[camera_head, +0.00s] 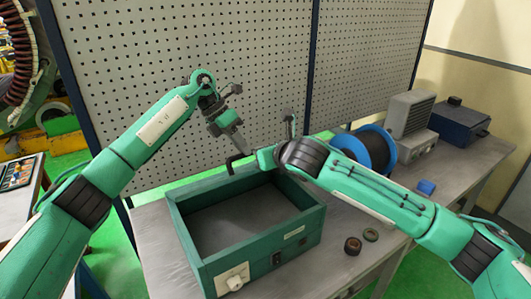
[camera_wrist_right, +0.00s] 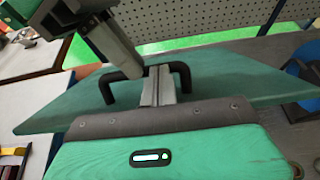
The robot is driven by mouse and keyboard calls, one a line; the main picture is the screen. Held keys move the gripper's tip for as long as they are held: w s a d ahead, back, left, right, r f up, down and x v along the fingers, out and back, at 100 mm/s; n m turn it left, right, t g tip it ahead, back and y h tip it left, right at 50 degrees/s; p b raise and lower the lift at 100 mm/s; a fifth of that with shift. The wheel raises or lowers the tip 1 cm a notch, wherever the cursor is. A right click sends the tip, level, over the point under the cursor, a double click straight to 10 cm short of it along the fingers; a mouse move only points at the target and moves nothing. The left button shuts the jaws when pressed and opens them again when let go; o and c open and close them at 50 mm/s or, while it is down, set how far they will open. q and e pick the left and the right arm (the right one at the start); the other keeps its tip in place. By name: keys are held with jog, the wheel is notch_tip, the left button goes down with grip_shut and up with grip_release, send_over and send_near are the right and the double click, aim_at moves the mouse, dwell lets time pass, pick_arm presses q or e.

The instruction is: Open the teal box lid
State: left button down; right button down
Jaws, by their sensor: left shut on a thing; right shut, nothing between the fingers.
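The teal box (camera_head: 258,264) stands on the table, and its grey inside shows from above. Its teal lid (camera_wrist_right: 225,75) fills the middle of the right wrist view with a black handle (camera_wrist_right: 108,91) on its face. In the head view the lid seems nearly edge-on at the box's far rim, where the handle (camera_head: 234,163) sticks out. My left gripper (camera_head: 237,142) comes down from above, shut at the handle; its fingers (camera_wrist_right: 128,68) hide the contact. My right gripper (camera_wrist_right: 160,85) is shut and empty, its fingers in front of the handle's middle. The right fingers are hard to make out in the head view.
A pegboard (camera_head: 150,90) rises close behind the table. To the right stand a blue cable reel (camera_head: 383,148), a grey unit (camera_head: 410,113) and a dark blue box (camera_head: 458,124). Small rings (camera_head: 353,246) lie right of the teal box, with a blue block (camera_head: 426,187) beyond.

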pick_arm(q)
jog(key=c, duration=1.6)
grip_release()
jog(key=shift+w+a+f, duration=0.15)
jog(key=shift+a+f, duration=0.15)
jog(key=shift+f, duration=0.1)
jog(key=shift+o, duration=1)
jog(key=shift+w, duration=0.15)
pick_arm(e)
jog(key=shift+w+a+f, duration=0.1)
jog(key=shift+w+f, duration=0.1)
pick_arm(q)
jog(key=shift+r, duration=0.25)
pick_arm(e)
jog(key=shift+s, duration=0.1)
